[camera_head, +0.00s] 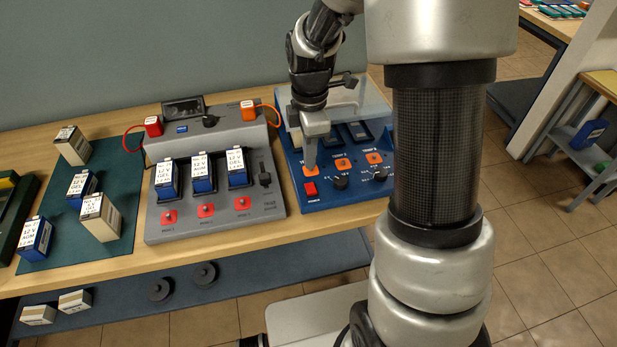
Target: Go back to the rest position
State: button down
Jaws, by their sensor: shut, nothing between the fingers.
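My gripper (312,163) is shut and empty. It points down over the blue panel device (350,192), with its fingertips at or just above the leftmost orange button on that device. I cannot tell whether the tips touch it. My arm reaches in from the right and its thick column hides part of the view right of the blue device. The blue device also has a red switch (310,188) and dark knobs, and a clear lid (345,104) stands raised at its back.
A grey charger (216,222) left of the blue device holds three blue-and-white batteries. Further left, several batteries stand on a green mat (60,252). A lower shelf (240,284) holds two dark discs and two pale boxes. Tiled floor is open at the right, before another bench.

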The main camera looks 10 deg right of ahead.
jog(key=s+r+m+t+p, duration=0.2)
jog(key=s+r+m+p, duration=0.1)
jog(key=s+r+m, duration=0.6)
jog(key=s+r+m+t+p, duration=0.2)
jog(key=s+r+m, duration=0.7)
jog(key=r, duration=0.6)
jog(key=shift+s+a+r+t+p, duration=0.2)
jog(key=shift+r+t+p, duration=0.2)
jog(key=shift+t, duration=0.4)
